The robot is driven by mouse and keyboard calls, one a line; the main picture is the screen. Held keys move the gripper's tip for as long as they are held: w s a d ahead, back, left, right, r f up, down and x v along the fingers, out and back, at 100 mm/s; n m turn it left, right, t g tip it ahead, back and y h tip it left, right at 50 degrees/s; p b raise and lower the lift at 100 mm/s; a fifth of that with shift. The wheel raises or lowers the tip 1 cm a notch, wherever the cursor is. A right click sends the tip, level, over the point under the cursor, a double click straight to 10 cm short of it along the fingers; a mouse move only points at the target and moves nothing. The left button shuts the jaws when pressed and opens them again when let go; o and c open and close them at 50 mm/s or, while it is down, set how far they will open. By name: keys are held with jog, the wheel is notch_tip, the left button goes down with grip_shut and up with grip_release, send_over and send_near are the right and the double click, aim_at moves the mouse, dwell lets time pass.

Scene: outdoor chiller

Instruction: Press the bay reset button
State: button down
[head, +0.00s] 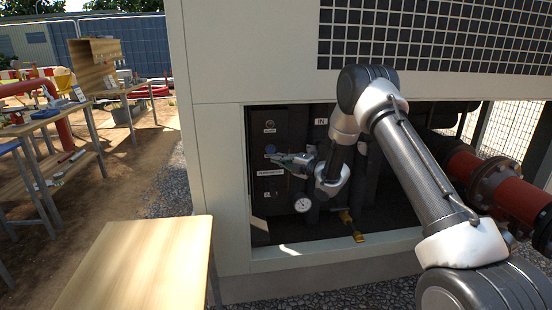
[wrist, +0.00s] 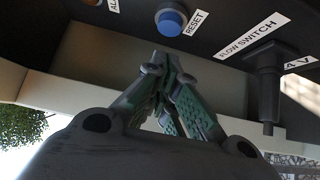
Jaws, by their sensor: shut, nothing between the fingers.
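The bay reset button is a round blue button (wrist: 171,20) in a grey ring, beside a white RESET label (wrist: 195,22) in the wrist view. In the head view the blue button (head: 270,149) shows small on the dark panel inside the chiller bay. My gripper (wrist: 163,58) is shut and empty, its fingertips together just below the button in the wrist view. In the head view my gripper (head: 277,158) reaches into the bay close to the button. I cannot tell whether the fingertips touch the panel, but they look apart from the button.
A FLOW SWITCH label (wrist: 252,36) and a dark fitting (wrist: 267,85) are right of the gripper. A gauge (head: 302,204), pipes and a yellow valve handle (head: 357,236) sit low in the bay. The cabinet frame (head: 222,190) edges the opening. A wooden table (head: 140,265) stands front left.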

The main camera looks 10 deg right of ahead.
jog(key=v, duration=0.7)
jog(key=shift+s+d, duration=0.2)
jog(key=shift+d, duration=0.05)
jog(key=s+d+f+m+g+h, duration=0.2)
jog(key=d+f+m+h, duration=0.25)
jog(key=f, duration=0.25)
jog(key=s+d+f+m+g+h, duration=0.1)
jog(key=d+f+m+g+h, duration=0.1)
jog(key=d+f+m+h, duration=0.4)
jog(key=s+d+r+m+g+h, duration=0.2)
jog(key=s+d+m+g, duration=0.1)
jog(key=s+d+m, duration=0.4)
jog(key=s+d+r+m+g+h, duration=0.1)
jog(key=s+d+r+m+g, duration=0.15)
jog(key=s+r, duration=0.65)
jog(key=s+d+r+m+g+h, duration=0.15)
jog(key=s+r+m, duration=0.3)
jog(key=s, duration=0.75)
jog(key=s+a+r+m+t+y, duration=0.1)
jog(key=s+a+r+m+t, duration=0.2)
jog(key=s+r, duration=1.3)
jog(key=shift+s+a+r+y, duration=0.3)
jog(key=shift+s+a+y, duration=0.15)
jog(key=shift+s, duration=0.65)
